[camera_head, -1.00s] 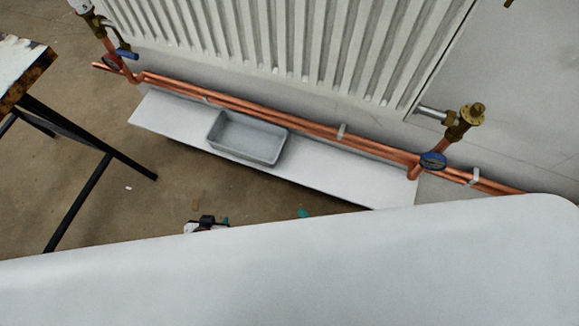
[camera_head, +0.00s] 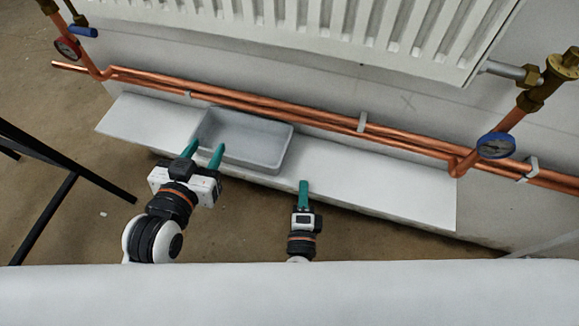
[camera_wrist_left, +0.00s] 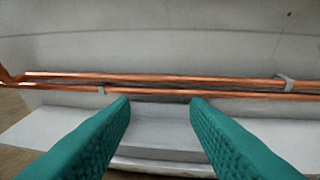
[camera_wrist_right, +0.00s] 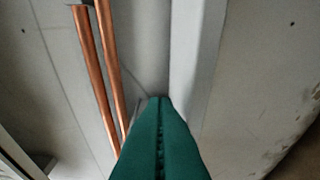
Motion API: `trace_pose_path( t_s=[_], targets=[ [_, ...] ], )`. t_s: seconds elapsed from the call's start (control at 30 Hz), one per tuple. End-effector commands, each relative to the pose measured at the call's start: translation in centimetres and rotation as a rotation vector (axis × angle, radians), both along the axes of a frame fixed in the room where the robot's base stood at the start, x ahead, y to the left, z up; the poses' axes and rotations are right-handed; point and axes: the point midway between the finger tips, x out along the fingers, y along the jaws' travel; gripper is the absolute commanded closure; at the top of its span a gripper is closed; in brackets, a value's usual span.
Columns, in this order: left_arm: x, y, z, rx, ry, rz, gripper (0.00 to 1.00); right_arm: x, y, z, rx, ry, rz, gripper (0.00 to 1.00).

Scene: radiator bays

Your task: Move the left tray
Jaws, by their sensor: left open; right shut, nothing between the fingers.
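One shallow grey tray (camera_head: 262,160) sits on the white shelf (camera_head: 375,187) below the copper pipes. It is the only tray in view. My left gripper (camera_head: 207,146) is open at the tray's near left side, its green fingers covering part of the near wall. I cannot tell whether they touch it. In the left wrist view the grey tray (camera_wrist_left: 160,138) shows between the spread fingers, partly hidden by them. My right gripper (camera_head: 304,183) is shut and empty by the shelf's near edge, right of the tray and apart from it. It also shows in the right wrist view (camera_wrist_right: 160,100).
Copper pipes (camera_head: 330,128) run along the wall just behind the shelf, under a white radiator (camera_head: 340,30). A blue-rimmed gauge (camera_head: 495,146) and a brass valve (camera_head: 555,75) stand at the right. Black table legs (camera_head: 45,215) are at the left. The shelf right of the tray is clear.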

Motion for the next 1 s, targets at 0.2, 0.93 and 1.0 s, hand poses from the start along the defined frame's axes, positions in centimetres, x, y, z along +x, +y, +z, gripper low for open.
trace_pose_path(
  t_s=[0.2, 0.93, 1.0],
  targets=[
    [1.0, -0.8, 2.7, -0.048, -0.193, -0.013, 0.58, 5.0, -0.3, -0.1, -0.002, -0.005, 0.001, 1.0],
    [1.0, -1.6, 8.1, -0.134, -0.524, -0.032, 0.58, 7.0, 3.4, -0.1, -0.003, 0.001, 0.001, 1.0],
    [1.0, -1.6, 8.1, -0.134, -0.523, -0.032, 0.58, 7.0, 3.4, -0.1, -0.003, 0.001, 0.001, 1.0]
  ],
)
